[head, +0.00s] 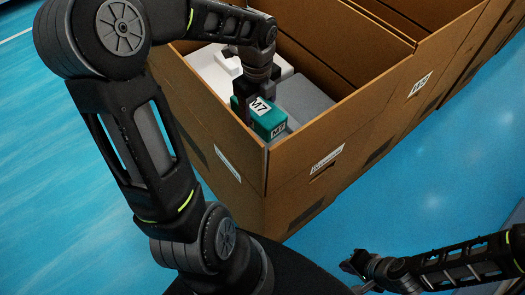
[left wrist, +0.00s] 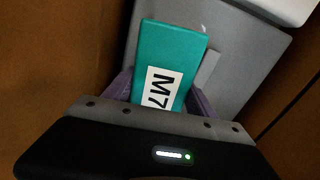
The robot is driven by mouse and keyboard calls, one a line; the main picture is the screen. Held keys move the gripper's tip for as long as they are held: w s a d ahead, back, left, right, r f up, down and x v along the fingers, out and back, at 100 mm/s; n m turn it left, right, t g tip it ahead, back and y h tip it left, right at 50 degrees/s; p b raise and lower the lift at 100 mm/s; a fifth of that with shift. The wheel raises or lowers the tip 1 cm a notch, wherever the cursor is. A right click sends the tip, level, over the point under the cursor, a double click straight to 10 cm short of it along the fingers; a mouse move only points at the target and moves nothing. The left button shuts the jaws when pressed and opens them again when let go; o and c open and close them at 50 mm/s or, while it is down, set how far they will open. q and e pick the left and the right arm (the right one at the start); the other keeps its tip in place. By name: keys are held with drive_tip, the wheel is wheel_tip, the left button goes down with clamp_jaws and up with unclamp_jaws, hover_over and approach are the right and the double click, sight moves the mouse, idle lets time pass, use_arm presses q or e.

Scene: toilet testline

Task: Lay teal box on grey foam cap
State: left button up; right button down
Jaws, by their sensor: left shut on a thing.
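The teal box (head: 268,124) has white M7 labels and is inside the open cardboard box, near its front corner. It also shows in the left wrist view (left wrist: 170,55). My left gripper (head: 243,103) is shut on it, with a finger on each side in the left wrist view (left wrist: 165,98). The grey foam cap (head: 305,98) lies in the cardboard box beside and below the teal box; it also shows in the left wrist view (left wrist: 240,60). Whether the teal box touches the cap is unclear. My right gripper (head: 355,264) is low at the bottom right, outside the box; its fingers are too small to judge.
The cardboard box (head: 290,158) has high walls close around my left gripper. White foam pieces (head: 215,72) lie in its back left part. More cardboard boxes (head: 445,50) adjoin at the right. The blue floor (head: 440,170) in front is clear.

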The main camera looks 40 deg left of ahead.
use_arm(q)
drive_tip(key=shift+s+a+f+m, duration=0.15)
drive_tip(key=shift+s+f+m, duration=0.05)
drive_tip(key=shift+f+m, duration=0.2)
use_arm(e)
drive_tip(key=shift+w+f, duration=0.1)
drive_tip(key=shift+f, duration=0.2)
use_arm(q)
drive_tip(key=shift+f+b, duration=0.35)
drive_tip(key=shift+f, duration=2.75)
use_arm(e)
drive_tip(key=shift+f, duration=0.35)
use_arm(q)
drive_tip(key=shift+s+f+b, duration=0.1)
drive_tip(key=shift+f+b, duration=0.2)
drive_tip(key=shift+f, duration=1.55)
use_arm(e)
drive_tip(key=shift+d+f, duration=0.1)
drive_tip(key=shift+f, duration=0.2)
use_arm(q)
drive_tip(key=shift+f, duration=0.2)
drive_tip(key=o, duration=1.7)
use_arm(e)
drive_tip(key=shift+f, duration=0.1)
